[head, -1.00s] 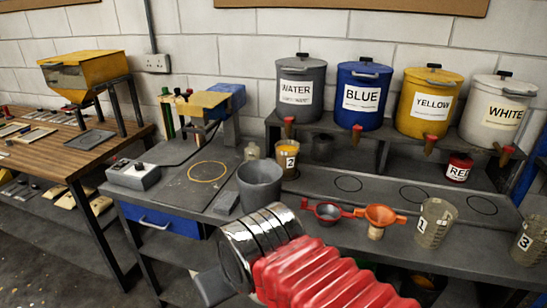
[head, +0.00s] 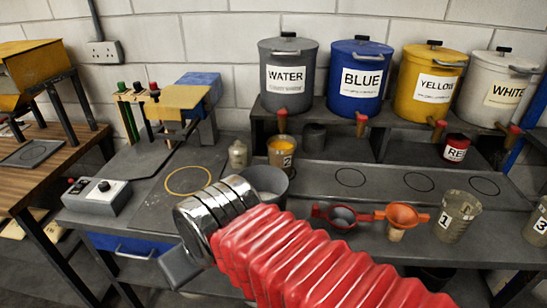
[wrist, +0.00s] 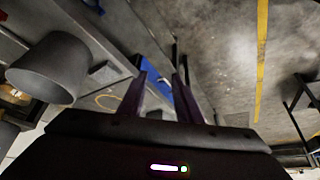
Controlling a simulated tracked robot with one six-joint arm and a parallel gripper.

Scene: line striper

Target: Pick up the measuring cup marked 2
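The measuring cup marked 2 (head: 282,152) stands upright on the grey bench in the head view, behind the grey bucket and beside a small pale bottle. It has yellow-orange contents. My gripper is mostly hidden behind my red arm sleeve in the head view, left of and nearer than the cup. In the wrist view my gripper (wrist: 158,90) shows two dark fingers apart with nothing between them. A pale orange-brown thing at that view's left edge may be the cup; I cannot tell.
The grey bucket (head: 266,181) is partly behind my arm; it also shows in the wrist view (wrist: 50,70). A red funnel (head: 342,216), an orange funnel (head: 402,214) and cups marked 1 (head: 457,216) and 3 (head: 538,222) stand to the right. Paint tanks stand on the shelf behind.

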